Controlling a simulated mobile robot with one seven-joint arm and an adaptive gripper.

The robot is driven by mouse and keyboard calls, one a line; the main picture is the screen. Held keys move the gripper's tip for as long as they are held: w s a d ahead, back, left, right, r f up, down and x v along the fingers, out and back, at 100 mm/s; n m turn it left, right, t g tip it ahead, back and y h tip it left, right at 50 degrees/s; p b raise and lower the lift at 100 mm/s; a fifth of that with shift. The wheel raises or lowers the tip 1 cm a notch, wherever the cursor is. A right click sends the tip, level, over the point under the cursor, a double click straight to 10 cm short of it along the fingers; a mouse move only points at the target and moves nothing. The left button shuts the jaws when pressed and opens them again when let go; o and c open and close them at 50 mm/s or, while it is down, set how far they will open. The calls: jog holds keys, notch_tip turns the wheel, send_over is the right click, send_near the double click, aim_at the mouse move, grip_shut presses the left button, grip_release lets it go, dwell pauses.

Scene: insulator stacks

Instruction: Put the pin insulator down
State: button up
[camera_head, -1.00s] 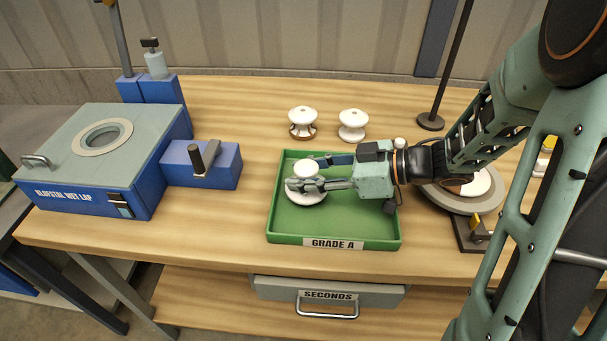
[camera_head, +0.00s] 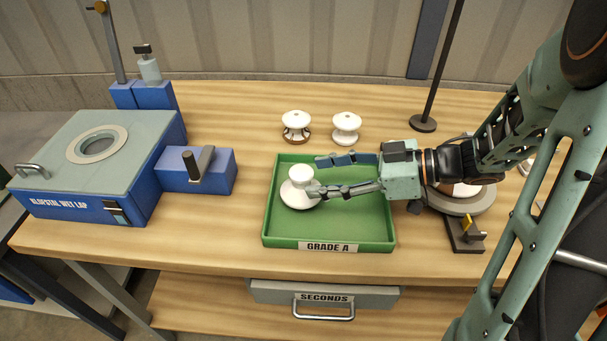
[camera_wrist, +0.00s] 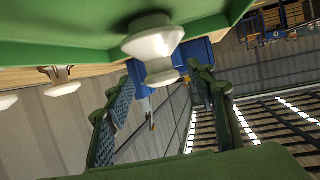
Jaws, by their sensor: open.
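The white pin insulator (camera_head: 299,190) stands upright in the left part of the green tray labelled GRADE A (camera_head: 379,243). My gripper (camera_head: 318,176) is open just to its right, with its fingers over the tray. One finger is behind and to the right of the insulator, and the other is close to its right side; I cannot tell whether that one touches it. In the wrist view the insulator (camera_wrist: 155,45) shows beyond the parted fingertips, against the green tray floor, with nothing between the fingers.
Two more insulators, a brown-and-white one (camera_head: 296,127) and a white one (camera_head: 346,127), stand behind the tray. A blue lap machine (camera_head: 95,165) is at the left. A round plate on a stand (camera_head: 466,203) is at the right. A SECONDS drawer (camera_head: 272,291) is below the tabletop.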

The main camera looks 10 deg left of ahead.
jog(key=v, duration=0.6)
jog(key=shift+d, duration=0.1)
